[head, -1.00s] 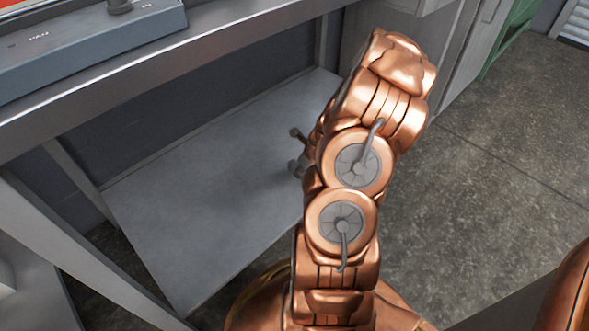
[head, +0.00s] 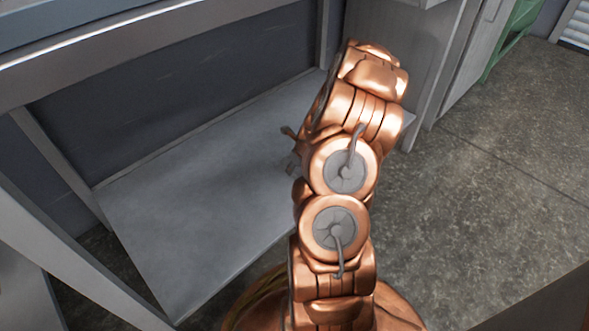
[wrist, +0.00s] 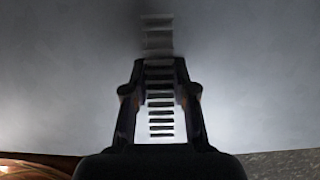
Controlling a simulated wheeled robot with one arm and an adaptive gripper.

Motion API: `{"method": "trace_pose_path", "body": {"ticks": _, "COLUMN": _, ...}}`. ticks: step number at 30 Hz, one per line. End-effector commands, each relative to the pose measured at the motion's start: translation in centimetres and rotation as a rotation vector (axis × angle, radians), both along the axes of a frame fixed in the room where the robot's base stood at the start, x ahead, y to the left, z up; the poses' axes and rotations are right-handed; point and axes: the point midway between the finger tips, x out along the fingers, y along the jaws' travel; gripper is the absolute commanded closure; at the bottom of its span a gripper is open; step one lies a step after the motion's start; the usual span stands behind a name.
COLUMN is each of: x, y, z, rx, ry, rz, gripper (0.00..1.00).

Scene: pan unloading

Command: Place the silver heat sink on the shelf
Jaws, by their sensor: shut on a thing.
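The silver heat sink (wrist: 160,112) shows in the wrist view as a stack of pale fins between my fingers. My gripper (wrist: 159,68) is shut on it. Fainter fin-like bars show just beyond the fingertips; I cannot tell whether they are a reflection. The shelf (head: 190,205) is a flat grey metal board low under the bench in the head view. It also fills most of the wrist view (wrist: 245,90). My gripper is over the shelf's right part, mostly hidden behind my copper arm in the head view. I cannot tell whether the heat sink touches the shelf.
The bench edge (head: 150,55) runs above the shelf, with a dark back panel (head: 180,95) between them. A bench leg (head: 60,255) stands at the left. The left and middle of the shelf are bare. Open concrete floor (head: 490,190) lies to the right.

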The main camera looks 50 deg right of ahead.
Motion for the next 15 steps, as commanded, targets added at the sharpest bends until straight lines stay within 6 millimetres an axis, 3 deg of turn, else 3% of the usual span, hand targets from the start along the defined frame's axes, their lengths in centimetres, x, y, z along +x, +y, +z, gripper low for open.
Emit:
{"method": "trace_pose_path", "body": {"ticks": 8, "x": 0.03, "y": 0.01, "z": 0.03, "rx": 0.000, "ry": 0.000, "rz": -0.001, "gripper": 1.00}}
{"method": "trace_pose_path", "body": {"ticks": 9, "x": 0.03, "y": -0.01, "z": -0.03, "rx": 0.000, "ry": -0.001, "rz": -0.001, "gripper": 0.69}}
{"method": "trace_pose_path", "body": {"ticks": 15, "x": 0.04, "y": 0.00, "z": -0.03, "rx": 0.000, "ry": -0.001, "rz": 0.000, "gripper": 0.48}}
